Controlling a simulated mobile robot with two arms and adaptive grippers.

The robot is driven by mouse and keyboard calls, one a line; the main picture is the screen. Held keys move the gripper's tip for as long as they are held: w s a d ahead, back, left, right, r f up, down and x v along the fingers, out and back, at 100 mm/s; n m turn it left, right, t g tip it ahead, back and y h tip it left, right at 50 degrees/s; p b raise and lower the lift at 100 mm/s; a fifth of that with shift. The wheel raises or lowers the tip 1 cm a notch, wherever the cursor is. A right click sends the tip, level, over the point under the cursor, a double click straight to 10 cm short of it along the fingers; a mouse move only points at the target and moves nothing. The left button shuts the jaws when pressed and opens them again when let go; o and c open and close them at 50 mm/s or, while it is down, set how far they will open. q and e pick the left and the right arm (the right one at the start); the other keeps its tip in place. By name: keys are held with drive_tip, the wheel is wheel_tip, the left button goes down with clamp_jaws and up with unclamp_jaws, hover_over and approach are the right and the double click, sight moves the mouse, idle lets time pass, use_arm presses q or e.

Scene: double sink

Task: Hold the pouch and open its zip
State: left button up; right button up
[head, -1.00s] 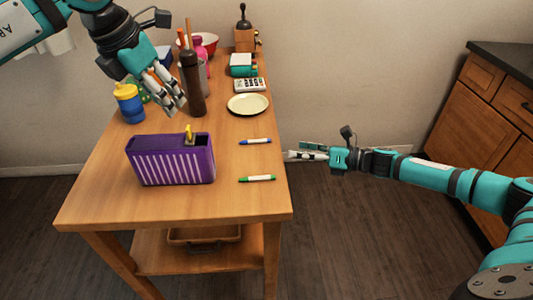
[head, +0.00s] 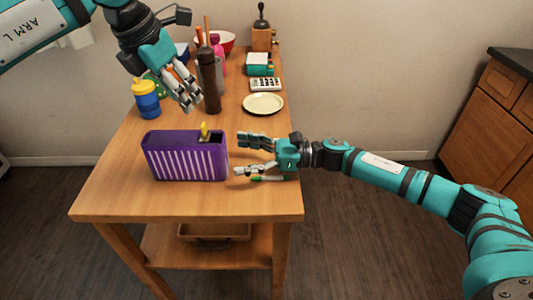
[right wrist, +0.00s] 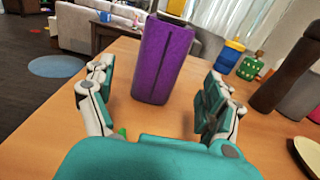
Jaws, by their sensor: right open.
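The purple pouch (head: 187,160) with white stripes stands upright on the table. A yellow zip pull (head: 205,130) sticks up at the right part of its top, beside a dark opening. In the right wrist view the pouch (right wrist: 161,62) is seen end-on, ahead and between the fingers. My right gripper (head: 240,155) is open just right of the pouch, apart from it; its spread fingers also show in the right wrist view (right wrist: 158,100). My left gripper (head: 190,102) hangs above the table behind the pouch, fingers pointing down, with nothing seen in it; its finger gap is unclear.
A green marker (head: 268,179) lies under my right gripper. Behind stand a dark brown bottle (head: 210,85), a blue and yellow cup (head: 146,100), a cream plate (head: 263,103) and a calculator (head: 265,84). The table (head: 130,197) is clear in front of the pouch.

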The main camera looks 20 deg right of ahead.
sight(207, 154)
drive_tip(key=x, duration=0.9)
drive_tip(key=shift+c, duration=0.2)
drive_tip(key=shift+d, duration=0.1)
drive_tip(key=c, duration=1.3)
drive_tip(key=shift+o, duration=0.2)
